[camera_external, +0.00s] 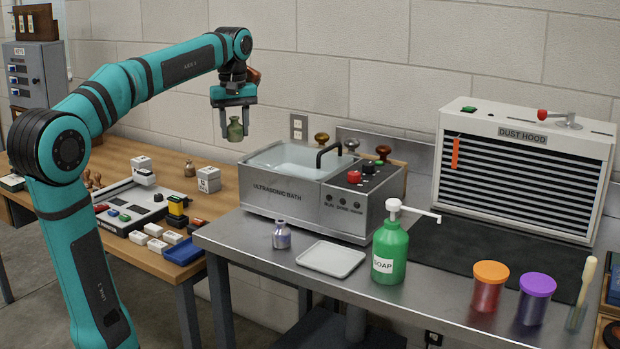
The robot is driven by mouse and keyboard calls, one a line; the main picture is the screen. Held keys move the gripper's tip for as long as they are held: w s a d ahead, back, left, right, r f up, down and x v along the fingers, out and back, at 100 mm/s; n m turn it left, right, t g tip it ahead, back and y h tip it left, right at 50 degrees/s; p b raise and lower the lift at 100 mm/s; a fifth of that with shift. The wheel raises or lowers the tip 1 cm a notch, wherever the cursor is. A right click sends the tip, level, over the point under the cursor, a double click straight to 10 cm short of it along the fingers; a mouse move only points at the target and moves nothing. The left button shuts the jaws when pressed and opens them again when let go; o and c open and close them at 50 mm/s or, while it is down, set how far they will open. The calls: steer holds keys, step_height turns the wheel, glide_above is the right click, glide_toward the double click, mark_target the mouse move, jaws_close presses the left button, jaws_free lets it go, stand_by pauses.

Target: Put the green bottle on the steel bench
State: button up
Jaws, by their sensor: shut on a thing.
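My gripper (235,120) points down and is shut on a small, dull green bottle (235,131). The bottle hangs upright between the two fingers, in the air. In the picture it is above and left of the ultrasonic bath, in front of the block wall. The steel bench (232,238) fills the right half of the view, and the bottle is clear of its top. Exactly what lies beneath the bottle I cannot tell from this angle.
The ultrasonic bath (327,203), soap pump bottle (390,251), small grey-purple bottle (282,238), white tray (331,259), orange-lidded jar (488,287), purple-lidded jar (535,300) and dust hood (524,170) stand on the steel bench. The wooden table (212,204) holds several small items.

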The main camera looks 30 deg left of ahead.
steer(key=s+d+f+n, duration=0.25)
steer(key=s+d, duration=0.35)
steer(key=s, duration=0.6)
glide_above(229, 227)
step_height(229, 227, down, 5)
steer(key=shift+a+m, duration=0.1)
steer(key=shift+m, duration=0.25)
steer(key=shift+f, duration=0.15)
steer(key=shift+f, duration=4.9)
steer(key=shift+f, duration=0.15)
steer(key=o, duration=1)
